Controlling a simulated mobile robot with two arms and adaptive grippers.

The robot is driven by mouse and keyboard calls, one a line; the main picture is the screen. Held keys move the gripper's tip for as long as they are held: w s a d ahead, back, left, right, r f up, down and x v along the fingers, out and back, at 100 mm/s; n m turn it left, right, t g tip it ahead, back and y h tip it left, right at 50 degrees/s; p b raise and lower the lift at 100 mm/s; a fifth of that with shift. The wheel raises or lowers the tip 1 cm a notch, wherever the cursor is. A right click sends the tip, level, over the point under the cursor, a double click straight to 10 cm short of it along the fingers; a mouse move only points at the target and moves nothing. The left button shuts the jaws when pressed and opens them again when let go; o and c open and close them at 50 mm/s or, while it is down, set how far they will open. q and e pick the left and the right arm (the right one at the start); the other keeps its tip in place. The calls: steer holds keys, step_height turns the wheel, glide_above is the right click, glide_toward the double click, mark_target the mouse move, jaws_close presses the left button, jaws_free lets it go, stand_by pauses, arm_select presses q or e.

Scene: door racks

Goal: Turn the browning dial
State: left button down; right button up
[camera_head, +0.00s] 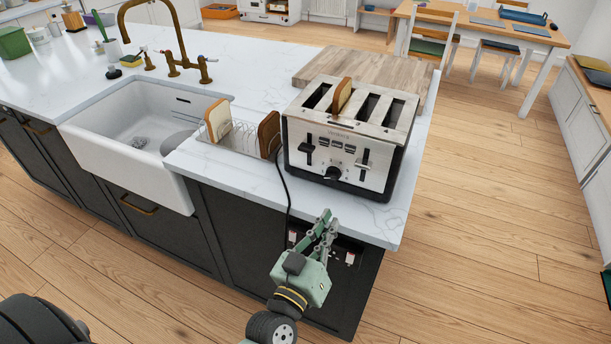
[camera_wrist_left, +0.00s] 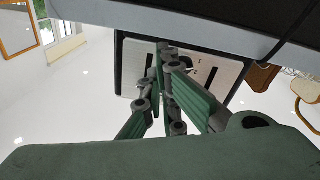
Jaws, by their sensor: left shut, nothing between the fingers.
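The silver toaster (camera_head: 350,130) stands on the white counter with its front facing me. The black browning dial (camera_head: 333,173) is low in the middle of its front, between two black levers. A bread slice (camera_head: 342,95) sticks up from one slot. My left gripper (camera_head: 326,217) is shut and empty, below and in front of the toaster, near the counter's front edge, apart from the dial. In the left wrist view, which is upside down, the toaster front (camera_wrist_left: 205,72) shows behind the gripper fingers (camera_wrist_left: 165,50); the dial cannot be made out there.
A wire toast rack (camera_head: 240,135) with bread slices stands left of the toaster. A black cord (camera_head: 288,200) hangs over the counter edge left of my left gripper. A wooden board (camera_head: 360,70) lies behind the toaster. A white sink (camera_head: 135,140) is further left.

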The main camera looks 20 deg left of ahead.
arm_select(q)
steer(key=a+r+n+t+y, duration=0.3)
steer(key=a+r, duration=0.1)
steer(key=r, duration=0.4)
step_height(320, 180, up, 4)
steer(key=p, duration=0.3)
glide_above(333, 174)
steer(key=s+a, duration=0.1)
steer(key=s, duration=0.2)
steer(key=shift+s+a+g+y, duration=0.1)
steer(key=shift+g+y, duration=0.2)
steer(key=shift+y, duration=0.1)
steer(key=f, duration=0.1)
steer(key=d+f, duration=0.1)
steer(key=f, duration=0.1)
steer(key=shift+s+f, duration=0.1)
steer(key=shift+d+f, duration=0.3)
steer(key=shift+f, duration=0.25)
steer(key=shift+s+d+f+m+h, duration=0.1)
steer(key=shift+d+m+h, duration=0.2)
steer(key=shift+m, duration=0.4)
steer(key=shift+d+m+h, duration=0.1)
steer(key=shift+m+h, duration=0.3)
steer(key=shift+m, duration=0.3)
